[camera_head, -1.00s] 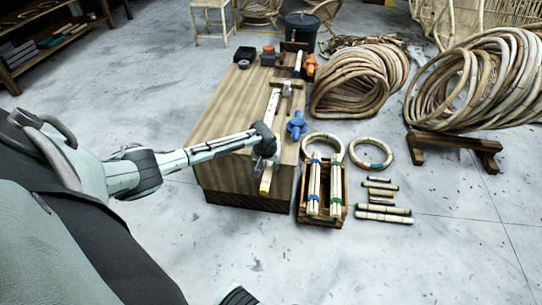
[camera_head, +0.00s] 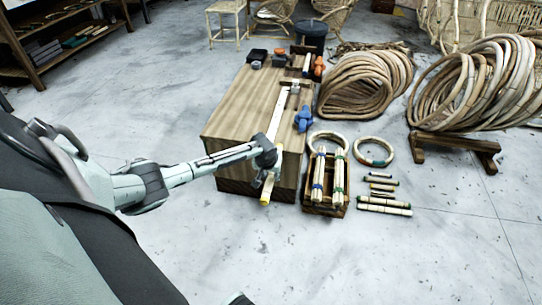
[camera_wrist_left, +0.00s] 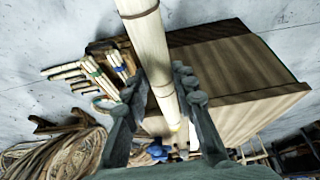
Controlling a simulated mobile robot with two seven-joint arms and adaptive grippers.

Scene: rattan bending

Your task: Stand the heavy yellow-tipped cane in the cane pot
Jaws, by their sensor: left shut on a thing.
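The pale cane (camera_head: 277,120) has a yellow tip (camera_head: 265,199) hanging past the near edge of the workbench. My left gripper (camera_head: 262,176) is shut around it near that end. In the left wrist view the cane (camera_wrist_left: 152,50) runs between the fingers of the left gripper (camera_wrist_left: 160,88). Its far part lies over or along the bench; I cannot tell whether it touches. A dark round bin (camera_head: 308,42) stands behind the bench. I cannot tell which is the cane pot. My right gripper is not in view.
The workbench (camera_head: 235,115) carries a blue clamp (camera_head: 303,119), orange clamps and wooden blocks. Short banded canes (camera_head: 383,206) and a ring (camera_head: 374,151) lie right of the crate. Big rattan coils (camera_head: 365,85) stand beyond. The near floor is open.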

